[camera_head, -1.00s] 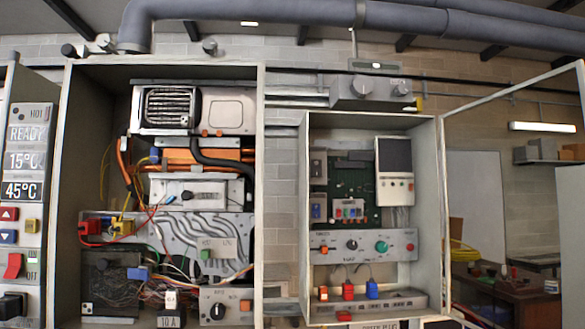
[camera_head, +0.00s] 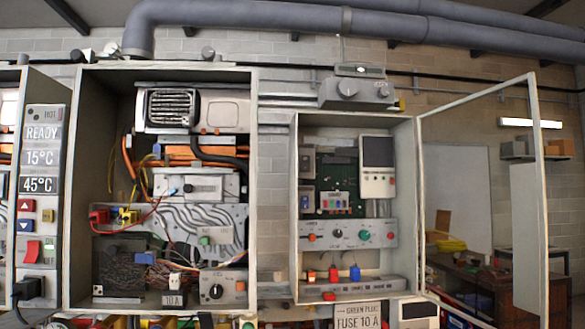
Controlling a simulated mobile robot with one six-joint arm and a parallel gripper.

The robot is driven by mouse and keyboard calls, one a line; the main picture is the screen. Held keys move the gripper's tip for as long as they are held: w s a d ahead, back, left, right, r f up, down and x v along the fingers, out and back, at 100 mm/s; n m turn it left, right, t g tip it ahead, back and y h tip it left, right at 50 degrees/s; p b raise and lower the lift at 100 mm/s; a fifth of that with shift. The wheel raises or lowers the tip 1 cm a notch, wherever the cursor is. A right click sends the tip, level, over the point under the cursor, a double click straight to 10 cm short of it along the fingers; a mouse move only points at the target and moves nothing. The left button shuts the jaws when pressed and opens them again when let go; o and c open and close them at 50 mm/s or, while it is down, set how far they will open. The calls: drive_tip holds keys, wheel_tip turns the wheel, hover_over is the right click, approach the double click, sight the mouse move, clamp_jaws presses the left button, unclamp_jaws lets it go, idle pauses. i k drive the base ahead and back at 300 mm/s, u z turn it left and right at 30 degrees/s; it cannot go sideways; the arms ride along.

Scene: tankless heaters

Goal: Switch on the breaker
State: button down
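No part is clearly labelled as the breaker, so I cannot tell which one it is. A red rocker switch (camera_head: 33,251) sits low on the left control panel (camera_head: 57,150), below displays reading READY, 15°C and 45°C. The open middle cabinet (camera_head: 74,200) holds a dial (camera_head: 216,291) and a 10 A label (camera_head: 173,300) at its bottom. Switch positions are too small to read. My gripper is not in view.
The right cabinet's glass-like door (camera_head: 540,200) stands open to the right. A black plug (camera_head: 28,289) with a cable is at the lower left. A FUSE 10 A sign (camera_head: 357,316) is below the right cabinet. Grey pipes (camera_head: 290,15) run overhead. A cluttered bench (camera_head: 470,275) stands behind the door.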

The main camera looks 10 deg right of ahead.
sight(305, 160)
drive_tip(key=k, duration=1.05)
drive_tip(key=z, duration=0.45)
drive_tip(key=i, duration=1.95)
drive_tip(key=u, duration=0.85)
